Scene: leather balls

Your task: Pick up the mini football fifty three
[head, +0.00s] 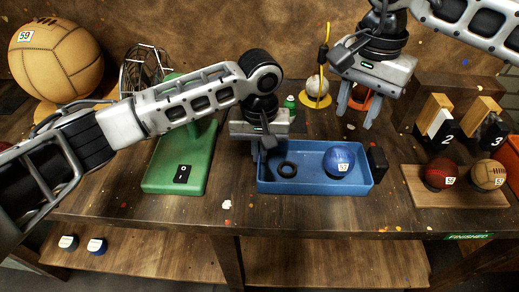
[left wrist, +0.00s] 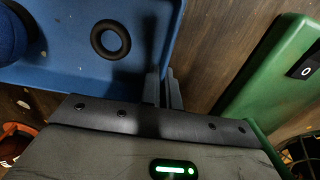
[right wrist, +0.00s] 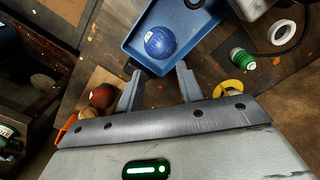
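The mini football fifty three (head: 338,161) is a small blue ball with a white label that seems to read 53. It sits in the right part of a blue tray (head: 305,188). It also shows in the right wrist view (right wrist: 160,42), beyond the fingers, and partly at the left wrist view's edge (left wrist: 8,38). My left gripper (head: 262,148) is at the tray's left wall, its fingers close together and apparently clamped on that wall. My right gripper (head: 355,118) is open and empty, above and behind the tray, apart from the ball.
A black ring (head: 287,169) lies in the tray. A green stand (head: 160,160) is at left. A wooden board (head: 450,200) with a red ball (head: 439,175) and a tan ball (head: 488,175) is at right. A large tan ball (head: 55,65) stands at back left.

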